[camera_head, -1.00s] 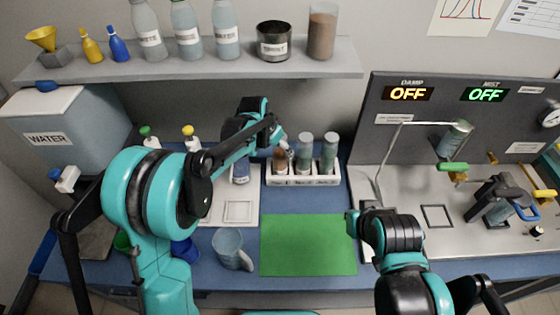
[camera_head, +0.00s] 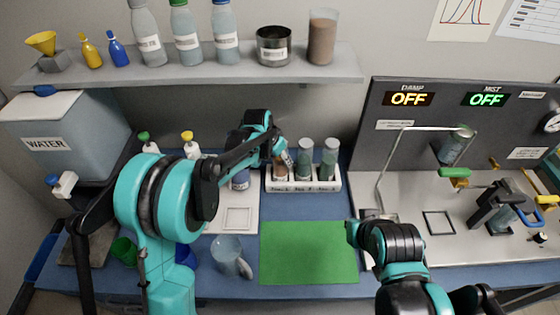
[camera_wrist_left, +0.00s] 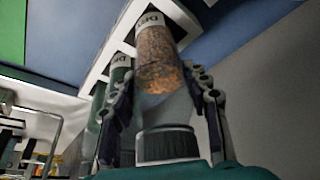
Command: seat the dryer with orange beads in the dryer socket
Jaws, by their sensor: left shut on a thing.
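The dryer with orange beads (camera_wrist_left: 160,60) is a clear tube with brown-orange beads and a dark ribbed cap. It also shows in the head view (camera_head: 281,167) at the left end of the white rack (camera_head: 300,186). My left gripper (camera_head: 284,155) is shut on it; its fingers (camera_wrist_left: 160,100) lie on both sides of the tube in the left wrist view. I cannot tell whether the tube's far end is still inside the rack. My right arm stands by the green mat; its fingers are not clear. I cannot tell which fixture is the dryer socket.
Two tubes with grey-green beads (camera_head: 328,158) stand beside it in the rack. A green mat (camera_head: 308,252) and a clear beaker (camera_head: 229,255) lie in front. The right bench has a bent metal pipe (camera_head: 393,165), a held cylinder (camera_head: 453,148) and a black clamp fixture (camera_head: 492,203).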

